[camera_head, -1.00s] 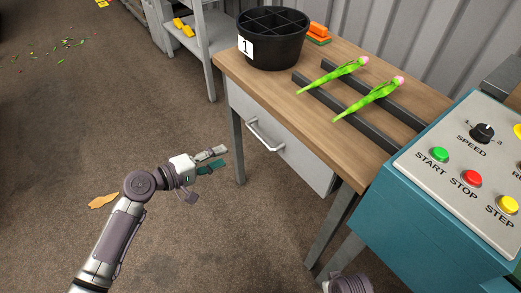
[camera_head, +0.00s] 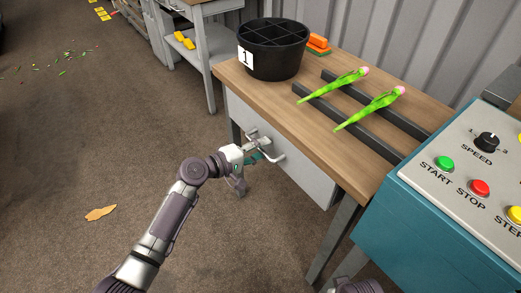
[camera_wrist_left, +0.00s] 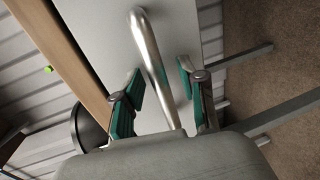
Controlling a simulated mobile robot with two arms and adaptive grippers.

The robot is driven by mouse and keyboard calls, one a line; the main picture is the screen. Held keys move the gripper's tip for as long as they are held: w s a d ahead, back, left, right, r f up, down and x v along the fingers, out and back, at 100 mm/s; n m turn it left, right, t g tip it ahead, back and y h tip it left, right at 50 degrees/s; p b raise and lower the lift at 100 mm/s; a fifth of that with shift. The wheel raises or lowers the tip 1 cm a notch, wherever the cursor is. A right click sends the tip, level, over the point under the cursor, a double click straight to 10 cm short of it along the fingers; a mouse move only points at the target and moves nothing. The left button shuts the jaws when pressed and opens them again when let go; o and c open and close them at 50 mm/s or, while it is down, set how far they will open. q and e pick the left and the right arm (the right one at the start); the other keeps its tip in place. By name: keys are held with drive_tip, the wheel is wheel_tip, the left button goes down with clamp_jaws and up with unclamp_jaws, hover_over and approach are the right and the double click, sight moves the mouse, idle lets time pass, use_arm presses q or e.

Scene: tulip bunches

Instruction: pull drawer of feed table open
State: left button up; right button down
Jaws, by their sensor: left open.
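The feed table (camera_head: 228,70) has a wooden top and a pale grey drawer (camera_head: 298,172) under its front edge. The drawer looks closed. Its metal bar handle (camera_head: 272,156) sticks out from the front. My left gripper (camera_head: 258,150) is at the handle's left part in the head view. In the left wrist view, the open left gripper (camera_wrist_left: 160,84) has its green-padded fingers on either side of the handle (camera_wrist_left: 152,52), with gaps showing beside the bar. My right gripper is not clearly in view; only a piece of my arm shows at the bottom edge.
A black divided bucket (camera_head: 274,50) marked 1 and two tulips (camera_head: 368,108) on dark rails (camera_head: 370,138) are on the tabletop. A teal control panel (camera_head: 440,225) stands to the right. The floor (camera_head: 90,150) left of the table is mostly clear.

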use_arm(q)
clamp_jaws()
idle(0.5)
